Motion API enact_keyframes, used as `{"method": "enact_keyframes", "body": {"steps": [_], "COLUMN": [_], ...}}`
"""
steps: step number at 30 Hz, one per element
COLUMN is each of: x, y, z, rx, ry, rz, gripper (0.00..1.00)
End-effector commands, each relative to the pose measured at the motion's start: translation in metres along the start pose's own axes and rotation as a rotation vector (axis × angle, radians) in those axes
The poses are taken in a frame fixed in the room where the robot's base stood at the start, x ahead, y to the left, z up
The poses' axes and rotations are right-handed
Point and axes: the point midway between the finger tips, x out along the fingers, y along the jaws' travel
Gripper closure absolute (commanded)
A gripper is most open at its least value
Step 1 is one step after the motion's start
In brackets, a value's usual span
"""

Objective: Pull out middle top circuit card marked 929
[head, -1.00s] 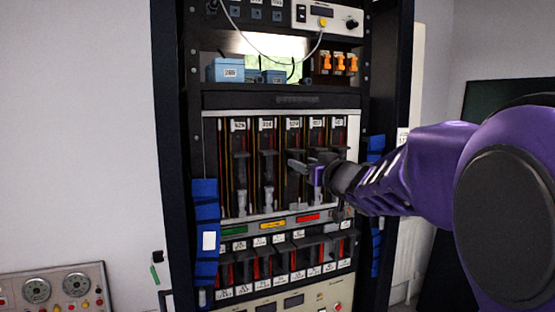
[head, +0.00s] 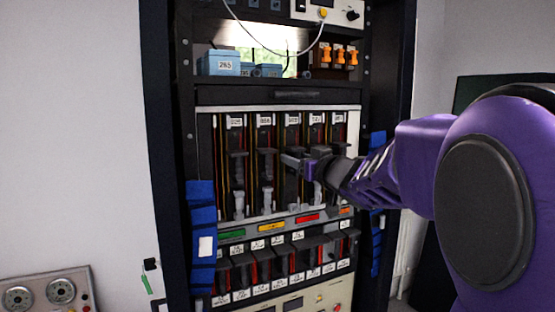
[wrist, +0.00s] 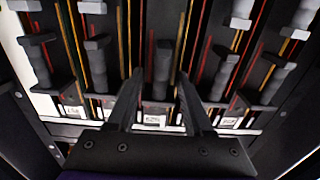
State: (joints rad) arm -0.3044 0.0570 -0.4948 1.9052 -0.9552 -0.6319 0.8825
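The rack's upper row holds several dark circuit cards with grey handles and white number labels on top. The middle card's label (head: 293,118) is too blurred to read surely. My gripper (head: 301,163) is in front of the upper row, near the middle card. In the wrist view, the picture is inverted, with labels low. My gripper (wrist: 158,82) is open there, with two dark fingers spread. The middle card's grey handle (wrist: 161,62) shows between the fingertips in the picture, with gaps on both sides. I cannot tell how deep the fingers reach.
Neighbouring card handles (wrist: 98,62) stand close on both sides. A lower row of labelled cards (head: 268,268) sits beneath coloured tags (head: 271,227). Blue boxes (head: 221,63) rest on the shelf above. Blue bundles (head: 203,218) hang on the rack's sides.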

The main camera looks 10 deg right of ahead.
Motion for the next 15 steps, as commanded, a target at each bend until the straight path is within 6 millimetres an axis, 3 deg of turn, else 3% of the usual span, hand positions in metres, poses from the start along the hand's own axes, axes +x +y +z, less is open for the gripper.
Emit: {"method": "enact_keyframes", "body": {"steps": [1,8,15], "x": [0.0000,0.0000,0.0001], "y": [-0.0001,-0.0001,-0.0001], "z": [-0.0001,-0.0001,-0.0001], "rx": [0.000,0.000,0.000], "ry": [0.000,0.000,0.000], "rz": [0.000,0.000,0.000], "gripper": [0.56,0.97,1.00]}}
